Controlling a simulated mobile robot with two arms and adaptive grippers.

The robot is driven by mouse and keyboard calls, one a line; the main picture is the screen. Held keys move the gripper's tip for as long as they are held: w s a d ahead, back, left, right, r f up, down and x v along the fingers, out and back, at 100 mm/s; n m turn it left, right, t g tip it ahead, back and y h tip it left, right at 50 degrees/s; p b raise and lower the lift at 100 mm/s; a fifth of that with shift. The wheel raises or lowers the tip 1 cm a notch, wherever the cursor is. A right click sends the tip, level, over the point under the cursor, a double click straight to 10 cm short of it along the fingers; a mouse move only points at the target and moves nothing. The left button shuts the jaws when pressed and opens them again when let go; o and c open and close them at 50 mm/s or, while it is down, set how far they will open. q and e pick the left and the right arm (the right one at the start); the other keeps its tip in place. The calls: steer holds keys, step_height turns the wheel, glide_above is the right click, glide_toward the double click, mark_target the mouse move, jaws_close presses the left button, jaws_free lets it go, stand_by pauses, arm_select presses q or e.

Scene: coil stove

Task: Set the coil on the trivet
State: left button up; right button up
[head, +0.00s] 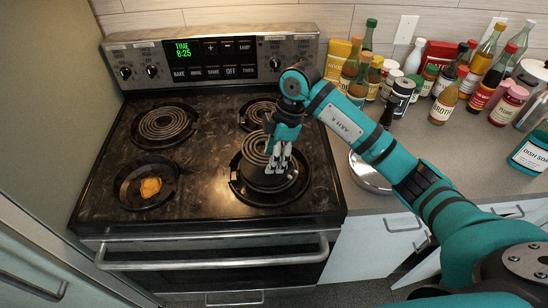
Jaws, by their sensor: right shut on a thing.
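My right gripper (279,157) is over the front right burner of the stove, fingers pointing down. It is shut at the edge of a grey spiral coil (252,150). The coil looks tilted above a dark round pan (262,196); the fingers hide part of it, and I cannot tell whether it touches the pan. I cannot make out a trivet. My left gripper is not in view.
The front left burner pan (128,198) has no coil and holds an orange-yellow lump (150,187). Coils sit on the back left (164,123) and back right (260,112) burners. A silver round dish (366,178) is on the counter near my right arm. Bottles and jars crowd the counter's back.

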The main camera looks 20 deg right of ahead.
steer(key=shift+w+d, duration=0.15)
steer(key=shift+w, duration=0.15)
steer(key=shift+f, duration=0.15)
step_height(320, 180, down, 3)
steer(key=shift+r+p, duration=0.1)
steer(key=shift+p, duration=0.8)
steer(key=shift+f, duration=0.35)
steer(key=o, duration=1.4)
steer(key=b+v, duration=0.3)
steer(key=v, duration=0.8)
steer(key=shift+b, duration=0.4)
steer(key=shift+d+r, duration=0.2)
steer(key=shift+r, duration=0.45)
